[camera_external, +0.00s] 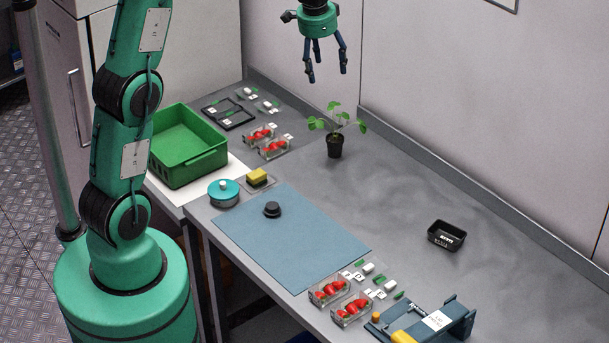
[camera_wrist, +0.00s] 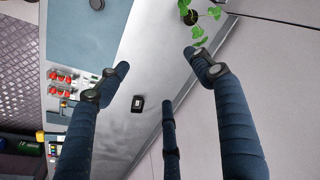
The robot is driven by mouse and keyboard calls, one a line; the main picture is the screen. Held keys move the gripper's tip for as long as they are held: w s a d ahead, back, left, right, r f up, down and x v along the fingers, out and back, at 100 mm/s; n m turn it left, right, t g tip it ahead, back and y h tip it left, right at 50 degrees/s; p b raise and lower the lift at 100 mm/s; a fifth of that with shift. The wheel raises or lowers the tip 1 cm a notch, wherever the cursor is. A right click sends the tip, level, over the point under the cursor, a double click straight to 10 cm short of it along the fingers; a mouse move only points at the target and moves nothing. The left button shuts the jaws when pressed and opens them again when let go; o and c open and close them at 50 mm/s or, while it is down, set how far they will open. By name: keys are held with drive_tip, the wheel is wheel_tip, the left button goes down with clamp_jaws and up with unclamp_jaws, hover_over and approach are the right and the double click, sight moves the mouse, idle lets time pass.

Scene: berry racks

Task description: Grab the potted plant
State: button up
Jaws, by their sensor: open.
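The potted plant (camera_external: 335,144) is a small black pot with green leaves, standing upright on the grey table near the back wall. It also shows at the top of the wrist view (camera_wrist: 191,17), partly cut by the frame's edge. My gripper (camera_external: 325,72) hangs above the table, well above the plant and apart from it. Its three dark fingers are spread and empty. In the wrist view, the fingers (camera_wrist: 158,85) reach up with a wide space between them.
A green crate (camera_external: 186,148) stands at the left. A blue mat (camera_external: 290,236) with a black knob (camera_external: 272,209) lies at the front. Berry boxes (camera_external: 327,290) and a blue fixture (camera_external: 440,318) are at the near end. A small black tray (camera_external: 446,235) stands right. Table around the pot is clear.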

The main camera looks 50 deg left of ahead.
drive_tip(key=w+a+f+m+g+p, duration=0.1)
drive_tip(key=w+a+f+p, duration=0.2)
drive_tip(key=w+a+f, duration=0.5)
drive_tip(key=m+g+p, duration=0.1)
drive_tip(key=m+p, duration=0.1)
drive_tip(key=p, duration=0.1)
hover_over(335, 137)
wheel_tip(335, 137, down, 16)
drive_tip(key=shift+s+a+r, duration=0.1)
drive_tip(key=shift+s+r, duration=0.05)
drive_tip(key=shift+f+p, duration=0.45)
drive_tip(key=shift+f, duration=3.9)
drive_tip(key=shift+f, duration=0.2)
drive_tip(key=shift+f+p, duration=0.65)
drive_tip(key=shift+f, duration=1.75)
